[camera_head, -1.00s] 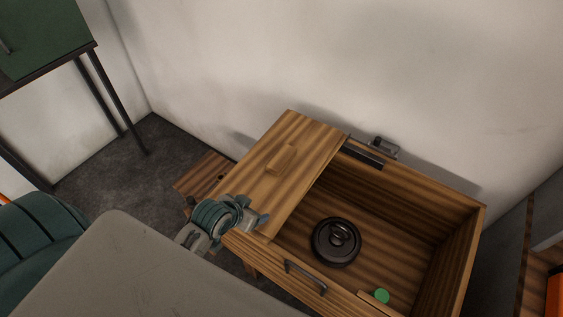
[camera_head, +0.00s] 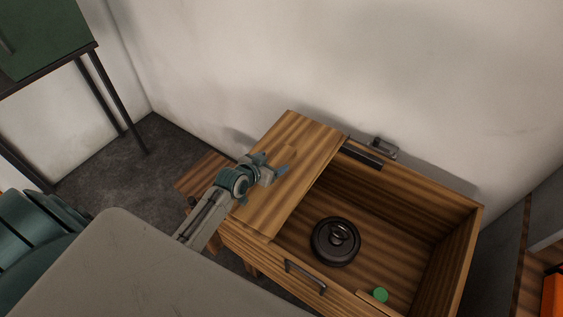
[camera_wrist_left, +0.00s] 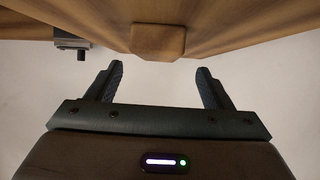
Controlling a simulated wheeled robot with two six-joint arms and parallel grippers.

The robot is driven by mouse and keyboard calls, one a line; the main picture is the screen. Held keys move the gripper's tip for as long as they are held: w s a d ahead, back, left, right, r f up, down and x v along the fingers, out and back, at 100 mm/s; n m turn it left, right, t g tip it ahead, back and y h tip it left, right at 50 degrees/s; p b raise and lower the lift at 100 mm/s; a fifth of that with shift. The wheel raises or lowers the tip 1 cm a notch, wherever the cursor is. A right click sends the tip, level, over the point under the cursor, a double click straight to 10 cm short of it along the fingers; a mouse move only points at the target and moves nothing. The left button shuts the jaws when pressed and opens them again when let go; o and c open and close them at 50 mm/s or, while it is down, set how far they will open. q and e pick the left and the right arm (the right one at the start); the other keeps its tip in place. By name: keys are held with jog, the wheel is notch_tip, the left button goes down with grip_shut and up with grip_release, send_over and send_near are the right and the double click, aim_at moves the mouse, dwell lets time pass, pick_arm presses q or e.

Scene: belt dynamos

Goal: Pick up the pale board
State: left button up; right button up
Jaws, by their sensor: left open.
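The pale board (camera_head: 297,127) is a striped wooden panel lying across the left part of an open wooden crate (camera_head: 458,262). A small raised wooden block (camera_head: 290,151) on its top is mostly hidden by my left gripper in the head view. My left gripper (camera_head: 273,163) is open over the board at that block. In the left wrist view the block (camera_wrist_left: 158,42) sits in line with the gap between the open fingers (camera_wrist_left: 160,69), just beyond the tips. Nothing is between the fingers. My right gripper is in neither view.
Inside the crate are a dark round object (camera_head: 336,242) with a ring-like top and a small green round item (camera_head: 380,295). A metal handle (camera_head: 306,277) is on the crate's front. A pale wall (camera_head: 400,70) stands behind. A grey surface (camera_head: 150,270) fills the lower left.

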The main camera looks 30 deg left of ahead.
aim_at(282, 156)
pick_arm(q)
jog(key=p+x, duration=0.1)
jog(key=x, duration=0.3)
jog(key=shift+d+r, duration=0.1)
jog(key=shift+r, duration=0.05)
jog(key=shift+w+f+p, duration=0.25)
jog(key=shift+w+p, duration=0.05)
jog(key=c, duration=1.4)
jog(key=shift+r, duration=0.15)
jog(key=shift+c, duration=1)
grip_shut()
jog(key=shift+r, duration=0.1)
